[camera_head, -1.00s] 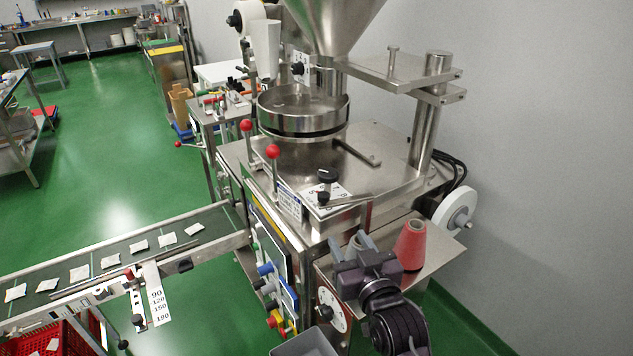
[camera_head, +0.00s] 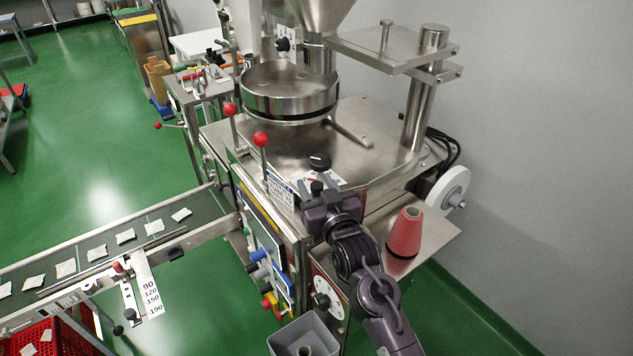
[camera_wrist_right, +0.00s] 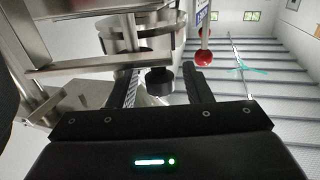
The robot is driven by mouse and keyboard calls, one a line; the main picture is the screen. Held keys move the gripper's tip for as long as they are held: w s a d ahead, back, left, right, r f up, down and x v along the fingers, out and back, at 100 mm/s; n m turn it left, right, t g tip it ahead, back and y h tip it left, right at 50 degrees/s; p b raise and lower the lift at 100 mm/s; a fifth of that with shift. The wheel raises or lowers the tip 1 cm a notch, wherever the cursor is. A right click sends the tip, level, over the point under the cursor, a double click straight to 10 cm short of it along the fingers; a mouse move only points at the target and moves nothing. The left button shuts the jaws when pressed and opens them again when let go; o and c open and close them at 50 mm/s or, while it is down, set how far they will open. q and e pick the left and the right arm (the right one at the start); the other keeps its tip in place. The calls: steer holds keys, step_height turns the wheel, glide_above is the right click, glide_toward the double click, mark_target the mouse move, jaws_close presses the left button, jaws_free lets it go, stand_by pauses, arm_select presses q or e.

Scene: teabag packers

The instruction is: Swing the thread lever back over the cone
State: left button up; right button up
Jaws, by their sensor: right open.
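The red thread cone (camera_head: 405,234) stands upright on the steel side shelf at the right. The thread lever's black knob (camera_head: 317,187) is at the machine's front corner; the rest of the lever is largely hidden behind my right gripper (camera_head: 320,195). In the wrist view, my right gripper (camera_wrist_right: 160,72) is open, with a black knob (camera_wrist_right: 160,84) showing between its fingers. I cannot tell whether the fingers touch it. The cone is to the right of the gripper and apart from it. My left gripper is out of view.
Two red-balled levers (camera_head: 261,140) stand to the left. A white reel (camera_head: 455,187) is beyond the cone. A grey bin (camera_head: 304,337) is below, and a conveyor (camera_head: 100,262) carries teabags at the left.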

steer(key=c, duration=0.4)
jaws_close()
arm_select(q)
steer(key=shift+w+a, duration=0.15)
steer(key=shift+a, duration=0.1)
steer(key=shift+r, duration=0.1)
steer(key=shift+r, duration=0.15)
arm_select(e)
steer(key=shift+s+d+n+g+y, duration=0.2)
steer(key=shift+s+n+g+y, duration=0.15)
steer(key=shift+y, duration=0.25)
steer(key=shift+s+d+n+g+y, duration=0.15)
steer(key=shift+s+n+y, duration=0.1)
steer(key=shift+n+y, duration=0.3)
